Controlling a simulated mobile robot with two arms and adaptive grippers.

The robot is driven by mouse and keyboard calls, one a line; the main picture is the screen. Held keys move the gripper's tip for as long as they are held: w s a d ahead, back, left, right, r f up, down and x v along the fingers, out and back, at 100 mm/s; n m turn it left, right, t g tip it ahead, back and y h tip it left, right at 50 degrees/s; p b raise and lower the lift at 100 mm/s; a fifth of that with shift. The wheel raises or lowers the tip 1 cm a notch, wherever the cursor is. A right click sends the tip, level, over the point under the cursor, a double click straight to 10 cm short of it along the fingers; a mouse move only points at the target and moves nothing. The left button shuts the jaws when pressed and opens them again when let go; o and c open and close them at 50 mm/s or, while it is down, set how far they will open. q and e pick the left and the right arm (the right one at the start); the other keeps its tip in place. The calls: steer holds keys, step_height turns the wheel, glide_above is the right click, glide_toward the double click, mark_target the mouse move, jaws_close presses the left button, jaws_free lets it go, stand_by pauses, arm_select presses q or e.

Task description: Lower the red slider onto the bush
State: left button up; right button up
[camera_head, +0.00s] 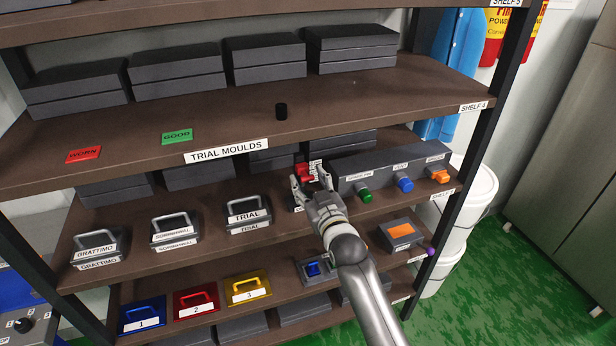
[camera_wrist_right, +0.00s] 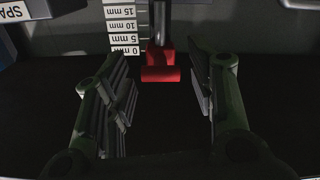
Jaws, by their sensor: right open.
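The red slider (camera_head: 304,172) sits on an upright gauge on the shelf below the one marked TRIAL MOULDS. In the right wrist view the red slider (camera_wrist_right: 161,74) hangs on a grey rod beside a white millimetre scale (camera_wrist_right: 123,30). My right gripper (camera_head: 309,183) is in front of it. In the wrist view its fingers (camera_wrist_right: 160,100) are open, one on each side and nearer the camera, with nothing between them. A small black cylinder (camera_head: 281,111) stands on the shelf above; I cannot tell whether it is the bush. My left gripper is out of view.
A grey box with green, blue and orange knobs (camera_head: 392,170) stands just right of the gripper. The shelf board with the black cylinder lies above it. A handled TRIAL mould (camera_head: 247,213) stands to the left. Coloured handled blocks (camera_head: 196,300) are on the shelf below.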

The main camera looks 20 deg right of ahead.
steer(key=shift+w, duration=0.7)
steer(key=c, duration=0.8)
steer(key=shift+f+b, duration=0.9)
steer(key=shift+f, duration=0.75)
steer(key=shift+c, duration=0.2)
steer(key=shift+r, duration=0.1)
steer(key=o, duration=0.8)
steer(key=shift+o, duration=0.2)
steer(key=shift+s, duration=0.1)
